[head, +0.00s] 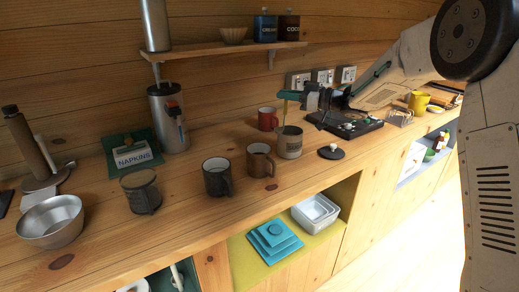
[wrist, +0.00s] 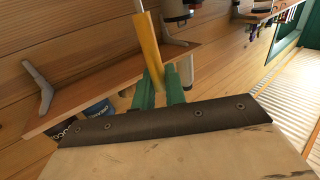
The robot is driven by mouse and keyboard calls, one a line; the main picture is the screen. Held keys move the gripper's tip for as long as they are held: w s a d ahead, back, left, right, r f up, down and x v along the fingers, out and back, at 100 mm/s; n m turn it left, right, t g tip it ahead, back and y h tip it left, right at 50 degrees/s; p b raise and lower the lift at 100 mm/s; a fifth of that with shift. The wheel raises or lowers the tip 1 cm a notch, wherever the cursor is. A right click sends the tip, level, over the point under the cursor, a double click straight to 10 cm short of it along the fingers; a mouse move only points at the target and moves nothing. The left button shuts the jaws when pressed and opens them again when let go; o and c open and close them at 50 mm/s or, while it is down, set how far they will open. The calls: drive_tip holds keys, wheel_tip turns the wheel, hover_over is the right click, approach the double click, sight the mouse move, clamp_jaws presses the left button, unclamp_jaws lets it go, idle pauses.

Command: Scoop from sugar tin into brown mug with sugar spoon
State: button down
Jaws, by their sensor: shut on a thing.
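The sugar tin (head: 290,146) is a grey open tin with a label, standing on the counter. The brown mug (head: 260,162) stands just left of it. My gripper (head: 288,95) has green fingers and is above the tin; it also shows in the wrist view (wrist: 160,92). It is shut on the sugar spoon, whose yellow handle (wrist: 148,45) is clear in the wrist view. In the head view the spoon (head: 285,110) points down towards the tin's left side. Its lower end is hard to see, so I cannot tell whether it is inside the tin.
A black round lid (head: 331,153) lies right of the tin. A red mug (head: 268,119) is behind, and a dark mug (head: 216,178) is left of the brown one. A black tray (head: 345,125) is at the right. A wall shelf (head: 225,49) hangs above.

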drive_tip(key=s+a+f+n+h, duration=0.1)
drive_tip(key=s+a+n+h, duration=0.1)
drive_tip(key=s+a+n, duration=0.4)
drive_tip(key=shift+s+a+f+n+h+p, duration=0.15)
drive_tip(key=shift+s+a+n+h+p, duration=0.25)
drive_tip(key=shift+s+a, duration=1.65)
idle(2.3)
drive_tip(key=shift+s+d+f, duration=0.1)
drive_tip(key=shift+s+d, duration=0.3)
drive_tip(key=shift+s, duration=0.05)
drive_tip(key=shift+s+a+f, duration=0.3)
drive_tip(key=shift+f, duration=0.15)
drive_tip(key=shift+s+a+f+n+t, duration=0.1)
drive_tip(key=shift+s+f+n+t, duration=0.1)
drive_tip(key=shift+n+t, duration=0.1)
drive_tip(key=shift+s+a+f+n+t+h+p, duration=0.3)
drive_tip(key=shift+s+a+f+n+h+p, duration=0.3)
drive_tip(key=shift+s+a+f+n+p, duration=0.4)
idle(0.9)
